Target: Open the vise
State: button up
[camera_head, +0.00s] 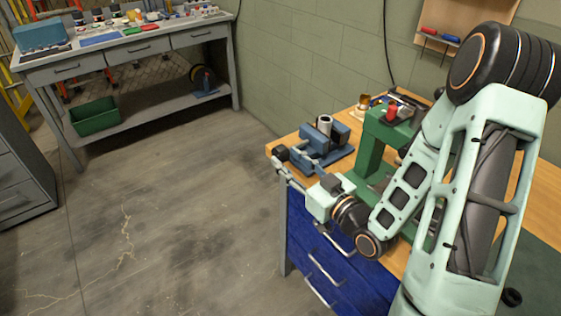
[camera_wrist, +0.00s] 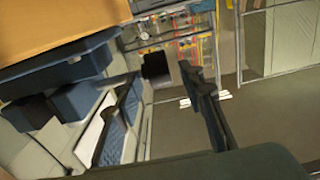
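The blue vise (camera_head: 338,157) stands on the wooden workbench, with a pale grey cylinder (camera_head: 324,124) upright at its jaws. A black block (camera_head: 281,153), apparently the end of the vise's screw or handle, sticks out at the bench's left edge. My gripper (camera_head: 283,164) is just below this block. In the wrist view, my gripper (camera_wrist: 160,76) is open, and the black block (camera_wrist: 156,64) shows between its fingertips. I cannot tell whether either finger touches it. Dark blue vise parts (camera_wrist: 65,75) fill the upper left there. The jaw gap is not clear.
A green press-like machine (camera_head: 369,150) stands right of the vise, close to my arm. Blue drawers (camera_head: 325,245) with bar handles are below the wooden bench top (camera_head: 285,146). The floor (camera_head: 180,220) to the left is clear. A grey workbench (camera_head: 135,48) stands farther back.

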aim_at(285, 157)
jog(key=shift+x, duration=1.95)
jog(key=shift+c, duration=0.2)
grip_shut()
jog(key=shift+r, duration=0.1)
jog(key=shift+a+p, duration=0.1)
jog(key=shift+p, duration=0.35)
